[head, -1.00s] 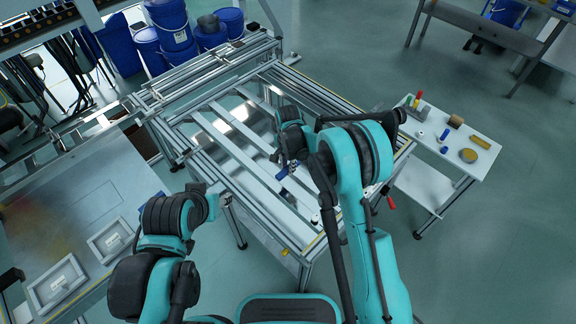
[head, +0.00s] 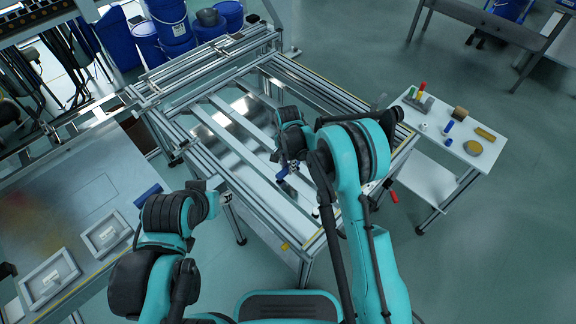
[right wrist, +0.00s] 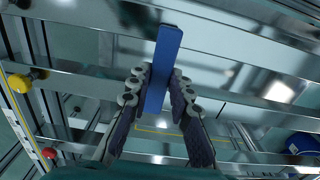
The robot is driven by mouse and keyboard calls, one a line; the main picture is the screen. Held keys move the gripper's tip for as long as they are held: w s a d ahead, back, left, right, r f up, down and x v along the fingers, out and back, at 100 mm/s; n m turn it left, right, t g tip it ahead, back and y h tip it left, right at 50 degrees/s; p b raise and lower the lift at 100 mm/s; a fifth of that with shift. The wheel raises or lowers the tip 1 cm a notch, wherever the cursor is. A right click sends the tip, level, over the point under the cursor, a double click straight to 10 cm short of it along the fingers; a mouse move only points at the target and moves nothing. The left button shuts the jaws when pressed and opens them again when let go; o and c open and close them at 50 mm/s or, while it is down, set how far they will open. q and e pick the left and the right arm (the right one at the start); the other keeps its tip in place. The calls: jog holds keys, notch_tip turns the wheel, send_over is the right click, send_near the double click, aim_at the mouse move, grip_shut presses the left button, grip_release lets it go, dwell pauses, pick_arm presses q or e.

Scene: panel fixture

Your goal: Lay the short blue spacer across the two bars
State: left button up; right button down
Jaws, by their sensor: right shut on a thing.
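The short blue spacer (right wrist: 165,62) is gripped between the two fingers of my right gripper (right wrist: 160,92) in the right wrist view, its long side pointing away across the bars. In the head view, the spacer (head: 282,173) is mostly hidden by my right gripper (head: 287,168). Two silver bars (head: 244,122) (head: 232,148) run diagonally over the panel frame; the right gripper is over their right part. In the wrist view the spacer overlaps a near bar (right wrist: 70,78); I cannot tell whether it touches. My left gripper (head: 222,192) is left of the frame, its jaws unclear.
A white side table (head: 468,150) with small coloured parts stands at the right. A metal table (head: 60,215) with two light frames is at the left, with a blue piece (head: 148,195) beside my left arm. Blue buckets (head: 175,30) stand at the back.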

jog(key=shift+f+b, duration=0.4)
jog(key=shift+f, duration=0.2)
jog(key=c, duration=1.3)
grip_release()
jog(key=shift+r, duration=0.1)
notch_tip(320, 180, up, 12)
jog(key=s+d+r+n+t, duration=0.3)
jog(key=s+d+r+n, duration=0.1)
jog(key=s+d+r, duration=0.75)
jog(key=s+d+n+t, duration=0.4)
jog(key=s+d+n, duration=0.1)
jog(key=s, duration=0.9)
jog(key=shift+d+r, duration=0.35)
jog(key=shift+d, duration=0.3)
